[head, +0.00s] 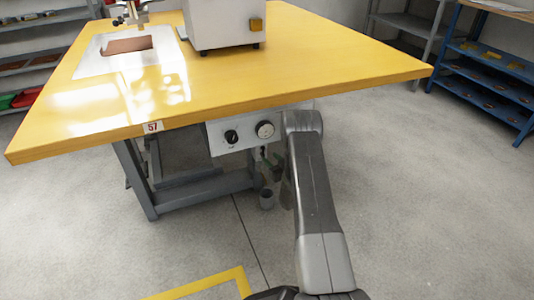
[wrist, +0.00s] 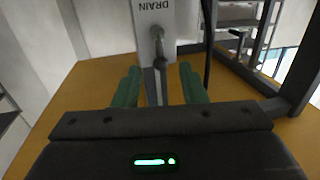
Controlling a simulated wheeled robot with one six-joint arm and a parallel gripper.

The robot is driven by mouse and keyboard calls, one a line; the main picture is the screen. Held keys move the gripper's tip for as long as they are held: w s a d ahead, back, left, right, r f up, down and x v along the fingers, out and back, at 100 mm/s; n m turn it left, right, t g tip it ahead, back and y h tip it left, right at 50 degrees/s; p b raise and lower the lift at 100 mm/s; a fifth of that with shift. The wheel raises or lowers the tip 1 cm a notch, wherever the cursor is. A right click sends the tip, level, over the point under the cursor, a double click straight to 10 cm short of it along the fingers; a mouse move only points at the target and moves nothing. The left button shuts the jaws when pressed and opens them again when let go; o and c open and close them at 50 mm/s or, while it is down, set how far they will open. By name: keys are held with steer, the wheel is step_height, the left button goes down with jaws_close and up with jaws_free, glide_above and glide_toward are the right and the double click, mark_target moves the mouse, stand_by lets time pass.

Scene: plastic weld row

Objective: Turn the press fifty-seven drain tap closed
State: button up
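The drain tap shows in the wrist view as a small grey fitting with a dark lever (wrist: 159,66), below a pale plate marked DRAIN (wrist: 153,14). My gripper (wrist: 158,72) has its two green fingers apart, one on each side of the lever. The lever runs toward me between them, and I see a gap on both sides, so it does not look gripped. In the head view the tap is small and unclear under the table front, and my gripper is mostly hidden by my arm there.
The yellow press table (head: 310,55) carries a 57 label (head: 152,127). Below its edge hangs a grey panel (head: 222,137) with a black knob and a gauge. A small grey cup (head: 267,199) is under the tap area. Blue shelves (head: 490,85) stand right. Floor in front is clear.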

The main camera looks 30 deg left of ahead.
mark_target(263, 152)
steer(key=p+v, duration=0.2)
steer(key=v, duration=0.7)
steer(key=b+x, duration=0.4)
steer(key=x, duration=0.9)
steer(key=shift+w+a+f+b, duration=0.15)
steer(key=shift+a+b, duration=0.15)
steer(key=shift+a, duration=0.05)
steer(key=shift+w+d+m, duration=0.1)
steer(key=shift+w+m, duration=0.05)
steer(key=shift+m, duration=0.25)
